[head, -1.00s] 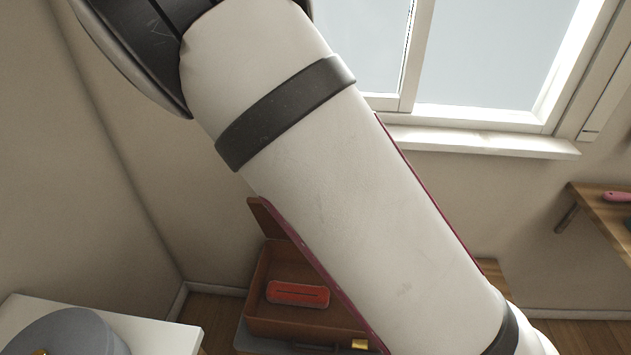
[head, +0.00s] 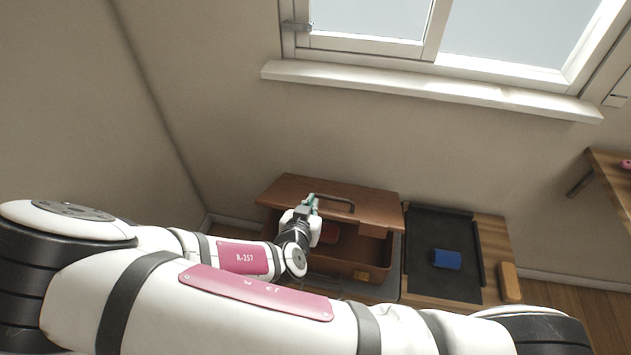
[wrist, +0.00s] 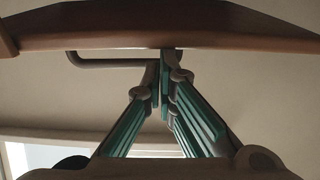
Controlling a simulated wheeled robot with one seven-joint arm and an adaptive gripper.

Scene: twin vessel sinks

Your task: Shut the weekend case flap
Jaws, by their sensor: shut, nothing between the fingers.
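The weekend case (head: 345,270) is a brown box standing low against the wall. Its brown flap (head: 375,206), with a dark handle (head: 335,200), is tilted forward over the rear of the case, and the front is still open. My gripper (head: 313,203) is shut and empty at the flap, beside the handle. In the wrist view my teal fingertips (wrist: 165,72) are together, close to the flap's edge (wrist: 110,40) and the handle (wrist: 100,63). Whether they touch the flap is unclear. A red item (head: 330,233) lies inside, partly hidden by my arm.
A black tray (head: 425,275) with a blue block (head: 447,259) sits right of the case on a wooden surface (head: 495,245). A tan block (head: 510,282) lies beside it. The window sill (head: 420,90) is above. A wooden shelf (head: 612,180) juts out at right.

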